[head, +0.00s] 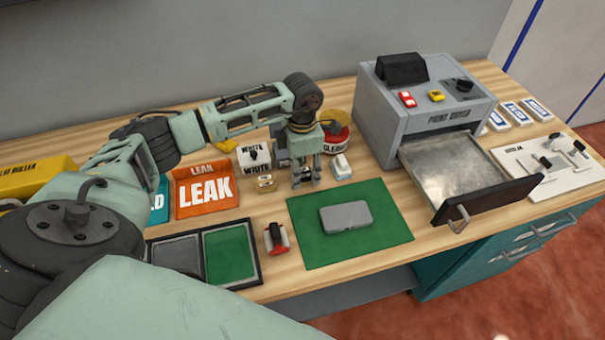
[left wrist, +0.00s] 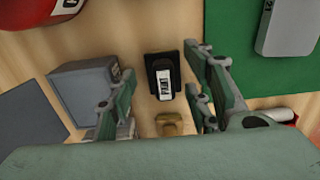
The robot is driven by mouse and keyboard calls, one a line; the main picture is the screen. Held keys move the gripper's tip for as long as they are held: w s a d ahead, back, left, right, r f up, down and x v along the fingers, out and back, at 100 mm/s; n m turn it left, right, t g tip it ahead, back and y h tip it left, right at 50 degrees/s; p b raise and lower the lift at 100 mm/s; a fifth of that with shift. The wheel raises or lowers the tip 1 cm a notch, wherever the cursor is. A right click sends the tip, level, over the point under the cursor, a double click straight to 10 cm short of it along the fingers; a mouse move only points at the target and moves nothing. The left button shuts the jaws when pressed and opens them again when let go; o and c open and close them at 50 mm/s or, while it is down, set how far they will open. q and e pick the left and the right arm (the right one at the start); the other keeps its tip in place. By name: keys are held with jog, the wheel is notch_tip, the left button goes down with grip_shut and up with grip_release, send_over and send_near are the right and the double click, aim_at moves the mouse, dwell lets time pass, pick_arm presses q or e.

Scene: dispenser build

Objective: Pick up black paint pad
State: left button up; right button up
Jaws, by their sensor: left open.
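The black paint pad (left wrist: 163,78) is a small black block with a white label, lying on the wooden worktop. In the left wrist view it lies between the two fingers of my left gripper (left wrist: 150,82), with gaps on both sides. In the head view the left gripper (head: 306,181) points down at the worktop, just off the far left corner of the green mat. Its fingers are apart and hold nothing; they hide most of the pad there. My right gripper is in neither view.
A gold pad (head: 265,183) and a white pad (head: 341,167) lie close by. A grey box (left wrist: 90,88) stands beside the left finger. The green mat (head: 310,243) bears a grey case (head: 346,216). A printer-like machine with an open drawer (head: 455,170) stands to the right.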

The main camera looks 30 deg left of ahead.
aim_at(302, 168)
pick_arm(q)
jog(key=shift+c, duration=0.3)
jog(key=c, duration=0.8)
jog(key=shift+c, duration=0.2)
jog(key=shift+r, duration=0.1)
jog(key=shift+w+r, duration=0.1)
jog(key=shift+r, duration=0.45)
notch_tip(302, 168, up, 3)
jog(key=shift+f+b, duration=0.15)
jog(key=shift+b, duration=0.55)
jog(key=d+r+b, duration=0.2)
jog(key=d+r, duration=0.5)
jog(key=d, duration=0.4)
jog(key=shift+w+d, duration=0.15)
jog(key=shift+d, duration=0.2)
